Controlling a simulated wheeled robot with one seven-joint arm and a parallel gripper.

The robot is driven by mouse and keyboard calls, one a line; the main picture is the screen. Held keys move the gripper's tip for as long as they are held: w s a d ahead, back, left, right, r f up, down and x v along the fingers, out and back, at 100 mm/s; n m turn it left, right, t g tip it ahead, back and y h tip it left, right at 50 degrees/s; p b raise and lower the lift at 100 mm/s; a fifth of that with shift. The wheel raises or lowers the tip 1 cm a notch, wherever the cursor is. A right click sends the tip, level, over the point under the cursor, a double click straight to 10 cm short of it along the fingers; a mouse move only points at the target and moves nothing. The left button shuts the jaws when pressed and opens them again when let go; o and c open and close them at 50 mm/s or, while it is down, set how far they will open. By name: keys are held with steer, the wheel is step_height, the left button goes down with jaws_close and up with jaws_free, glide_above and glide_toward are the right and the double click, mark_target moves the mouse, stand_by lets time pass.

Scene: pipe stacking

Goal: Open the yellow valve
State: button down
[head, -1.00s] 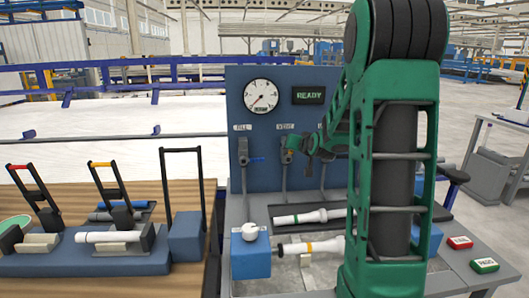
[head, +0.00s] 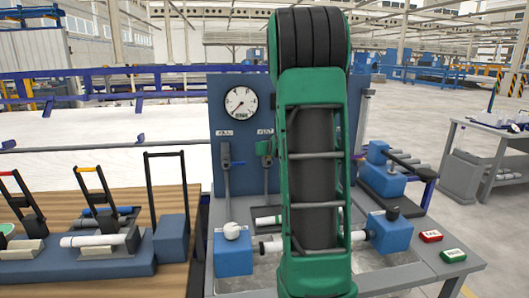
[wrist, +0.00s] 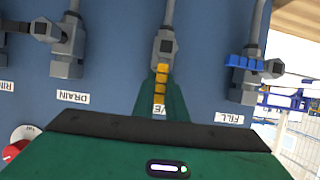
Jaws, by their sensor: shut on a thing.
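The yellow valve handle (wrist: 161,82) is in the middle of the wrist view, which shows the panel upside down. It lies in line with its grey valve body (wrist: 167,45) and points toward the partly covered label. My green gripper (wrist: 160,98) is shut on the handle. In the head view my gripper (head: 265,148) is at the middle valve on the blue panel (head: 230,110), and my arm covers much of the panel. The yellow handle cannot be made out there.
The FILL valve's blue handle (wrist: 245,63) sits crosswise beside the yellow one. The DRAIN valve (wrist: 67,45) is on the other side. A gauge (head: 241,102) is above the valves. A blue clamp block (head: 234,250) and pipes lie on the bench below.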

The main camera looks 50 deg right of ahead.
steer(key=shift+a+f, duration=0.15)
steer(key=shift+f, duration=0.25)
steer(key=c, duration=1.8)
jaws_free()
steer(key=shift+r, duration=0.2)
steer(key=v, duration=1)
steer(key=shift+a+r, duration=0.2)
steer(key=shift+a, duration=0.05)
steer(key=shift+s, duration=0.15)
